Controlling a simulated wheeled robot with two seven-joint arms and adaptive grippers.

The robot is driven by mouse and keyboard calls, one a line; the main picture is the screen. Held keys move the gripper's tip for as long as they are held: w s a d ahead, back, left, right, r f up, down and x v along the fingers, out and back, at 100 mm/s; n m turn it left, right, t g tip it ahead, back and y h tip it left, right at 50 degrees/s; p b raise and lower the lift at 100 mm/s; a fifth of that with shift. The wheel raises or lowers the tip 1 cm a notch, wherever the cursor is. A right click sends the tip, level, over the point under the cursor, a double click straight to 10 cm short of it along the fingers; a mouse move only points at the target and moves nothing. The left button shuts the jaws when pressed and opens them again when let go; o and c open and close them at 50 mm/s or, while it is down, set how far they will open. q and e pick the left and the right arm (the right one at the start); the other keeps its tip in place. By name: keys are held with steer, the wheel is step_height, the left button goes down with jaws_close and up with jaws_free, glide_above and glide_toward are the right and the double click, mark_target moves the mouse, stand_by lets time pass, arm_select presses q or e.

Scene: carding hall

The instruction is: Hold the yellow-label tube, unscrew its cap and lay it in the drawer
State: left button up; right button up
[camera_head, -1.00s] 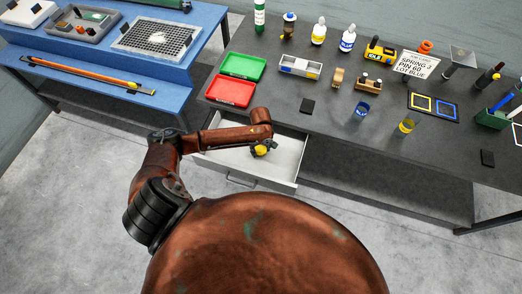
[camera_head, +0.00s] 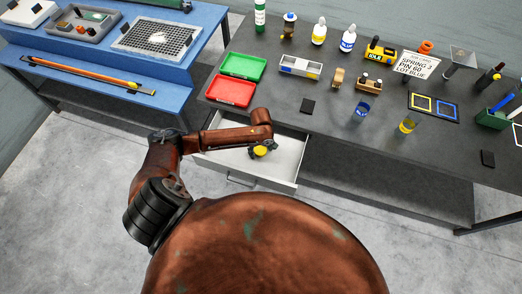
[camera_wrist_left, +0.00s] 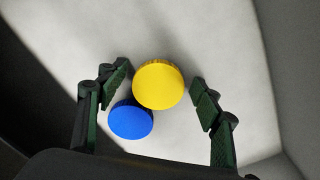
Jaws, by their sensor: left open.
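The drawer (camera_head: 285,172) under the bench is pulled open, with a pale inside. My left gripper (camera_head: 262,149) is down at the drawer, open. In the left wrist view its fingers (camera_wrist_left: 160,80) stand on either side of a round yellow cap (camera_wrist_left: 158,86), with a gap at each side. In the head view the yellow cap (camera_head: 261,152) shows under the gripper. A round blue cap (camera_wrist_left: 130,121) lies beside the yellow one, partly overlapped by it; the gripper hides it from the head camera. The yellow-label tube (camera_head: 407,127) stands upright on the bench, uncapped as far as I can see.
A blue-labelled tube (camera_head: 361,111) stands on the bench left of the yellow one. Green (camera_head: 242,65) and red (camera_head: 231,92) trays lie near the bench's left edge, above the drawer. A dark pad (camera_head: 308,106) lies near the front edge. Bottles stand at the back.

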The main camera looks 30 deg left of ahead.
mark_target(261, 151)
arm_select(q)
step_height(261, 151, up, 12)
steer(key=p, duration=0.1)
stand_by(0.4)
